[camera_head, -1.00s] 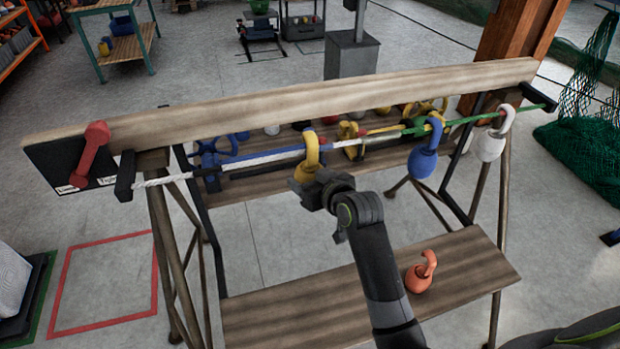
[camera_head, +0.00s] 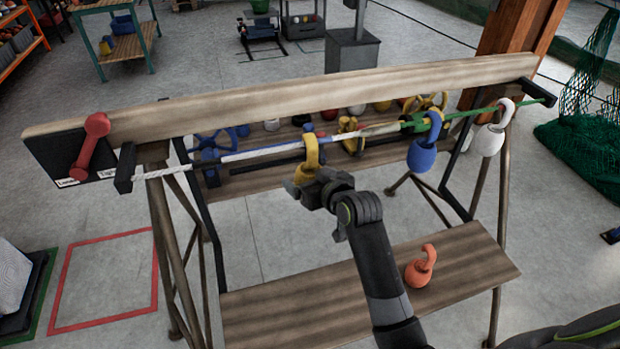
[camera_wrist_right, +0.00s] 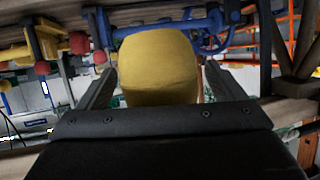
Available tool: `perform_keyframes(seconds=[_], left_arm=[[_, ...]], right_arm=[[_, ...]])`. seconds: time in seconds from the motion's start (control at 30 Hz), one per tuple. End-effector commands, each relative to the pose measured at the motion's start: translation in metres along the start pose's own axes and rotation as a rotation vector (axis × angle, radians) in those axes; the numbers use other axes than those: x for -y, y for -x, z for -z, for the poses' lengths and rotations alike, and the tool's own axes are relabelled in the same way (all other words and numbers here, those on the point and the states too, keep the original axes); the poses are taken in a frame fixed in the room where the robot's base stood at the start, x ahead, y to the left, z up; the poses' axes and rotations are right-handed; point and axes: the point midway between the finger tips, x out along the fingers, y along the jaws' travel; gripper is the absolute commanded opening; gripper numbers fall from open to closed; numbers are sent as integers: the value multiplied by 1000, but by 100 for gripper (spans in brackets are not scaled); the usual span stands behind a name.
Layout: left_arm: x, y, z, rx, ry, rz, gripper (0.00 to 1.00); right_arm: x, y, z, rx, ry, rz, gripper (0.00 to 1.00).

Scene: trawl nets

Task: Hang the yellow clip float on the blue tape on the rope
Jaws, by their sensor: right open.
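The yellow clip float (camera_head: 311,152) hangs by its hook on the rope (camera_head: 258,153), around the middle of the span. A blue stretch of tape (camera_head: 328,138) shows on the rope close to the hook; I cannot tell whether the hook sits right on it. My right gripper (camera_head: 304,190) is at the float's lower body, below the rope. In the right wrist view its open fingers stand on either side of the yellow body (camera_wrist_right: 158,68), with a gap visible on the right. My left gripper is not in view.
A blue float (camera_head: 422,155) and a white float (camera_head: 489,139) hang farther right on the rope. An orange float (camera_head: 420,268) stands on the lower shelf (camera_head: 270,308). A wooden beam (camera_head: 290,93) runs behind the rope, and more floats lie on a rear shelf.

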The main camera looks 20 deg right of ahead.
Motion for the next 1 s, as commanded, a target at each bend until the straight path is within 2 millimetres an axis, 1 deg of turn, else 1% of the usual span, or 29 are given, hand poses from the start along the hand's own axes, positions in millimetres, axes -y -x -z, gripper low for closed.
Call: perform_keyframes(seconds=[0.2,0.37,0.67,1.0], left_arm=[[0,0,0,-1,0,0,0],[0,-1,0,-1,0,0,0],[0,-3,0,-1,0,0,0],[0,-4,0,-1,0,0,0]], right_arm=[[0,2,0,0,0,0,89],[0,16,-1,0,-1,0,89],[0,67,-1,-1,0,-1,89],[-1,131,0,-1,2,-1,89]])
